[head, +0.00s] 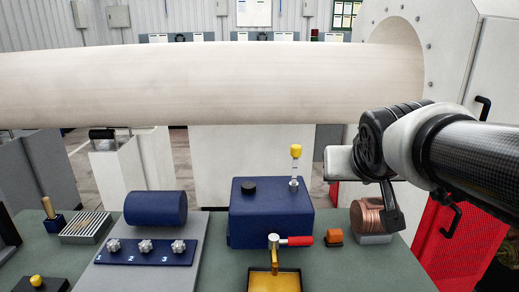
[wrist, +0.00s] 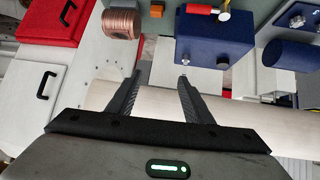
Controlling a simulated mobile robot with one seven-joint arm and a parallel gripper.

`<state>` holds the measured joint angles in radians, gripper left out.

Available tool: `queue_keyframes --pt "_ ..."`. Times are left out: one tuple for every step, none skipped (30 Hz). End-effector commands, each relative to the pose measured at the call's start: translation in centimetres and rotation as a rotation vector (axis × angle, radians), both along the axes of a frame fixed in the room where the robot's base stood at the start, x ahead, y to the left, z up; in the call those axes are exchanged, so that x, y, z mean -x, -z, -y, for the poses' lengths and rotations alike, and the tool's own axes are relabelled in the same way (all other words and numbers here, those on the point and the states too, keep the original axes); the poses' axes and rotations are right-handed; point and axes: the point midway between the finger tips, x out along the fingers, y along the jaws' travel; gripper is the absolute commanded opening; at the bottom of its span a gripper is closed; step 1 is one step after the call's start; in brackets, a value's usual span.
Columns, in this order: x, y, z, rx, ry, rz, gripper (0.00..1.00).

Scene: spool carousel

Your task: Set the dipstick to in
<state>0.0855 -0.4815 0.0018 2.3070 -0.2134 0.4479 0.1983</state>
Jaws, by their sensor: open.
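The dipstick has a yellow cap (head: 296,151) and stands upright at the back right of the blue box (head: 270,222). A short length of pale stem shows between the cap and a metal collar on the box top. My gripper (head: 392,215) is to the right of the box and apart from it, near the copper spool; its fingers are partly hidden in the head view. In the wrist view my gripper (wrist: 160,76) is open with nothing between its fingers. The blue box (wrist: 215,42) lies beyond the fingertips there, and I cannot make out the dipstick clearly.
A red-handled tap (head: 290,240) stands before the box above a yellow tray (head: 262,282). An orange block (head: 333,236) and a copper spool (head: 366,215) are to its right. A blue cylinder (head: 156,208) is to its left. A large pale roll (head: 200,85) spans behind.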

Motion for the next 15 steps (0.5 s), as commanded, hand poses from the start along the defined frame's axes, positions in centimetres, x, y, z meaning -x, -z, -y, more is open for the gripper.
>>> queue_keyframes --pt "-4.6 -1.0 1.7 0.017 0.018 0.101 0.46" --pt "-7.2 -2.2 2.4 0.025 0.017 0.173 0.46" --pt "-10.5 -3.7 3.2 0.031 0.007 0.266 0.46" --pt "-12.5 -4.3 4.2 0.057 -0.009 0.323 0.46" --pt "-14.4 -4.7 5.0 0.084 -0.036 0.376 0.46" --pt "-16.8 -5.1 5.7 0.107 -0.085 0.443 0.46" --pt "-18.4 -5.1 5.9 0.118 -0.129 0.487 0.46" --pt "-19.8 -5.0 6.1 0.123 -0.179 0.528 0.46" --pt "-21.5 -4.4 6.2 0.120 -0.252 0.575 0.46" --pt "-22.5 -3.7 6.1 0.110 -0.312 0.603 0.46" --pt "-23.2 -2.9 6.0 0.094 -0.373 0.628 0.46" --pt "-23.9 -1.6 5.8 0.062 -0.455 0.653 0.46" --pt "-24.1 -0.5 5.6 0.034 -0.516 0.665 0.46" --pt "-24.1 0.5 5.4 0.004 -0.574 0.676 0.46" --pt "-23.9 2.1 5.2 -0.042 -0.646 0.681 0.46"
